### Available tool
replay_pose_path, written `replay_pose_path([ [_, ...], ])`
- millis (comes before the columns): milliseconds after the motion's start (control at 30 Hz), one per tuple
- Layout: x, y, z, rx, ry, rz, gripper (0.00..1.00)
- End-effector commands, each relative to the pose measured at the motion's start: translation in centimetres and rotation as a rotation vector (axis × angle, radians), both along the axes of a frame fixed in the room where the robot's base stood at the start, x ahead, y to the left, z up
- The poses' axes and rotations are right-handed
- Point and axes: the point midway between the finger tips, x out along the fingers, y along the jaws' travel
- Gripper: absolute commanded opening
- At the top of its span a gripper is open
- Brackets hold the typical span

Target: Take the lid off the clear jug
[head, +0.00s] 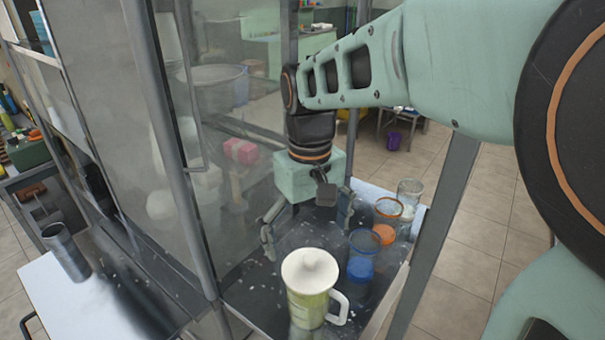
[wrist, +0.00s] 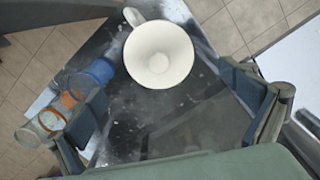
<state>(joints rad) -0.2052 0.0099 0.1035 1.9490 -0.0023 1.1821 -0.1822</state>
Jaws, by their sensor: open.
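The clear jug (head: 308,308) stands upright on the dark metal shelf, with yellow-green contents and a white handle at its right. Its white lid (head: 310,270) sits on top; in the wrist view the lid (wrist: 159,55) is seen from above, with the handle toward the upper left. My gripper (head: 305,228) is open and empty, above the shelf and behind the jug in the head view. In the wrist view its two fingers (wrist: 175,112) are spread wide, and the lid lies beyond them, not between the pads.
Glass containers with blue (head: 361,268), orange (head: 382,238) and clear (head: 409,195) parts stand right of the jug, close to one finger. A glass panel (head: 150,130) borders the shelf at left. A grey metal cup (head: 66,250) stands on the white table at far left.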

Motion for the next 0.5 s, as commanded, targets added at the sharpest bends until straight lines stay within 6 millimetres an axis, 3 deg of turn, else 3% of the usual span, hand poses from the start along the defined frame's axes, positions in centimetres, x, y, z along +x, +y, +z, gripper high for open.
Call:
replay_pose_path([
  [267, -0.2, -0.1, -1.5, 0.000, 0.001, 0.000, 0.98],
  [500, -0.7, -0.4, -4.3, 0.000, 0.001, 0.000, 0.98],
])
